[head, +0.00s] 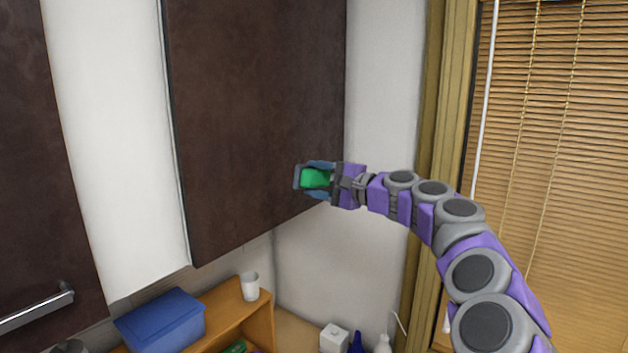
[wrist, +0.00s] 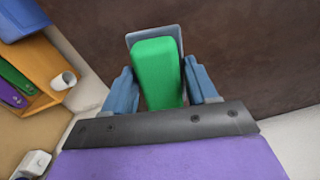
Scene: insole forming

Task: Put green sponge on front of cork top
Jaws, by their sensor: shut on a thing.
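My gripper (head: 319,180) is raised in front of a dark brown panel in the head view. It is shut on the green sponge (head: 314,178), a small bright green block. In the wrist view the green sponge (wrist: 157,75) lies between the two blue fingers of my gripper (wrist: 163,88) and points away from the wrist. A grey-blue rim shows around its far end; I cannot tell what it belongs to. I cannot make out the cork top in either view.
The dark panel (head: 255,110) hangs close behind my gripper. Below, a wooden shelf (head: 222,307) carries a blue box (head: 162,320) and a white cup (head: 249,286). A white box (head: 334,338) and bottles stand lower right. A window blind (head: 560,150) is at right.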

